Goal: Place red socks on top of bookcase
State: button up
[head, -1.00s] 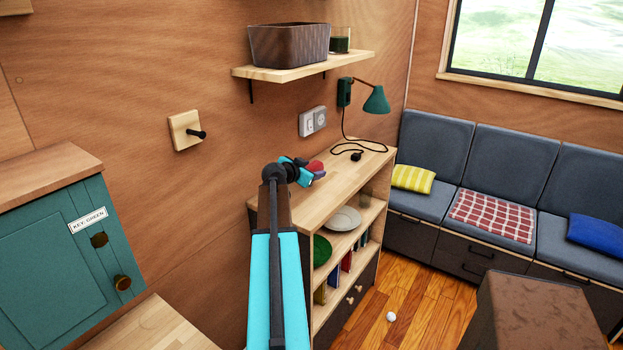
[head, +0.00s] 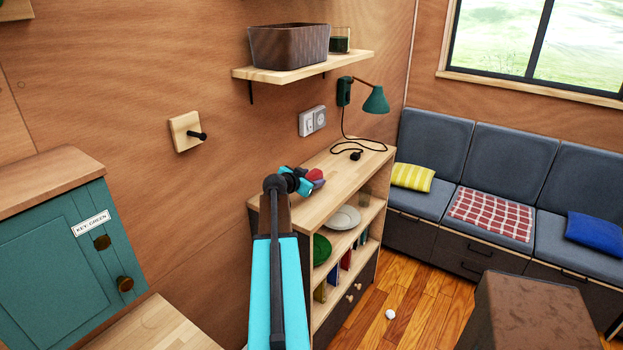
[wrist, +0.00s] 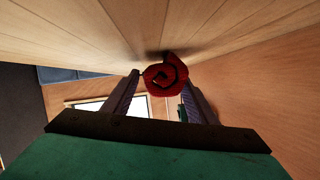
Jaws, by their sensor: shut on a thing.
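The red socks (wrist: 166,76) are a rolled bundle between the two fingers of my gripper (wrist: 161,82) in the wrist view. In the head view the socks (head: 316,175) show as a small red patch at the tip of my gripper (head: 306,181). My gripper is shut on them. They are over the left part of the light wooden top of the bookcase (head: 345,172), very close to it, with a dark shadow beside them in the wrist view. I cannot tell whether they touch the top. My arm hides part of the bookcase.
A teal lamp (head: 376,100) hangs on the wall, its black cord (head: 352,137) reaching the bookcase top's far end. A wall shelf (head: 300,68) with a dark basket (head: 288,44) is above. The bookcase top's middle is clear. A plate (head: 343,219) stands on the shelf below.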

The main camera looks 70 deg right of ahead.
jog(key=shift+f, duration=0.15)
jog(key=o, duration=1)
jog(key=shift+r, duration=0.2)
jog(key=shift+a, duration=0.3)
jog(key=b+v, duration=0.3)
jog(key=v, duration=0.8)
jog(key=shift+a+r, duration=0.1)
jog(key=shift+a, duration=0.1)
jog(key=shift+s, duration=0.1)
